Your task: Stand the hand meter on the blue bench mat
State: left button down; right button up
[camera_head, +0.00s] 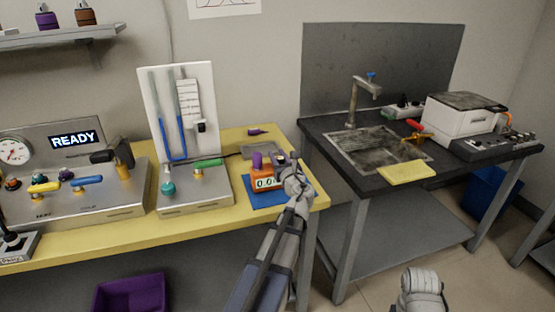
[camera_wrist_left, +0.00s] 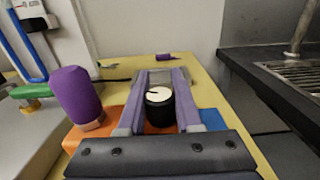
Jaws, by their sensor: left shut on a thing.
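The hand meter (camera_head: 264,183) is an orange box with a small display and a purple knob on top. It is upright over the blue bench mat (camera_head: 250,195) at the yellow bench's right end; I cannot tell whether its base touches the mat. My left gripper (camera_head: 284,167) is shut on the meter. In the left wrist view, the fingers (camera_wrist_left: 160,98) flank its black, white-topped knob (camera_wrist_left: 160,96). The purple knob (camera_wrist_left: 78,96) stands left of them, and part of the mat (camera_wrist_left: 212,119) shows at right. My right gripper (camera_head: 420,292) is at the bottom right, its fingers unclear.
A steel panel with a green handle (camera_head: 207,163) and a tube board (camera_head: 178,110) stand left of the mat. A grey tray (camera_head: 262,152) lies behind the meter. A gap separates the yellow bench (camera_head: 140,232) from the dark sink bench (camera_head: 355,172).

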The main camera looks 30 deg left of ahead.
pick_arm(q)
jog(key=shift+f, duration=0.15)
jog(key=c, duration=0.6)
grip_release()
jog(key=shift+r, duration=0.2)
jog(key=v, duration=1.2)
jog(key=shift+s, duration=0.1)
